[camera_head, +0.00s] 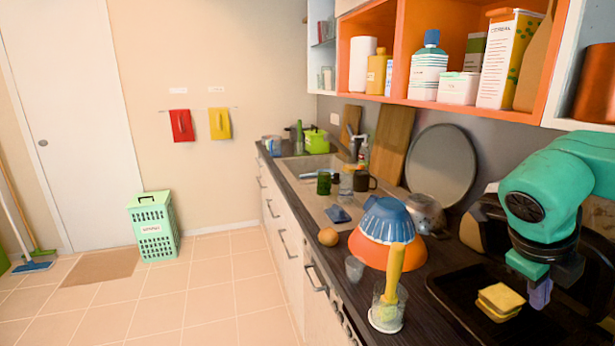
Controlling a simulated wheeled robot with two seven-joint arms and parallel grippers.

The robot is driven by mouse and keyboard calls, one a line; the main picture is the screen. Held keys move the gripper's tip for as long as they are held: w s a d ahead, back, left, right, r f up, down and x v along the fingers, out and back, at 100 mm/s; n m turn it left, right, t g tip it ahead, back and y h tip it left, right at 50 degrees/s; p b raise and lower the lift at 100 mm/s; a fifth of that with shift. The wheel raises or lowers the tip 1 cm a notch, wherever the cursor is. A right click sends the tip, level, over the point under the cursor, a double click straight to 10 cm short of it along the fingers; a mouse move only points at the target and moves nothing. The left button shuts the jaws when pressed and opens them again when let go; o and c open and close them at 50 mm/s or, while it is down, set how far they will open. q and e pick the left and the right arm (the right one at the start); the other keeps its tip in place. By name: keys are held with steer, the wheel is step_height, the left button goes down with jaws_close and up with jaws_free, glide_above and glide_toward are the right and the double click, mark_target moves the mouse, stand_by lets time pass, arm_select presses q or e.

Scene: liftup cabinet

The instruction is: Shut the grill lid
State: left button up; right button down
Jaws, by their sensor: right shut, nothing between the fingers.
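A black shallow tray-like base (452,302), which looks like the lower part of the grill, lies on the counter at the lower right. A yellow sponge-like block (500,300) lies in it. A dark upright shape (478,213) stands behind the base, partly hidden by my right arm; I cannot tell whether it is the raised grill lid. My right gripper (540,294) comes in from the right and points down over the base's right part. It is shut and empty. I cannot tell whether it touches anything. My left gripper is not in view.
Left of the base stand a glass with a yellow-handled tool (386,312) and stacked blue and orange bowls (388,225). A round grey disc (440,165) leans on the wall. An open orange shelf (400,50) with bottles hangs above.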

steer(key=f+b, duration=0.1)
steer(key=a+f+b, duration=0.1)
steer(key=f+b, duration=0.1)
steer(key=shift+s+a+f, duration=0.2)
steer(key=shift+a, duration=0.15)
steer(key=f+b, duration=0.2)
steer(key=a+f+b, duration=0.1)
steer(key=b, duration=0.1)
steer(key=shift+s+a+f, duration=0.15)
steer(key=shift+s+f, duration=0.05)
steer(key=shift+f, duration=0.15)
steer(key=f+b, duration=0.3)
steer(key=shift+s+a+f+b, duration=0.1)
steer(key=shift+a+f+b, duration=0.2)
steer(key=shift+a+f, duration=0.1)
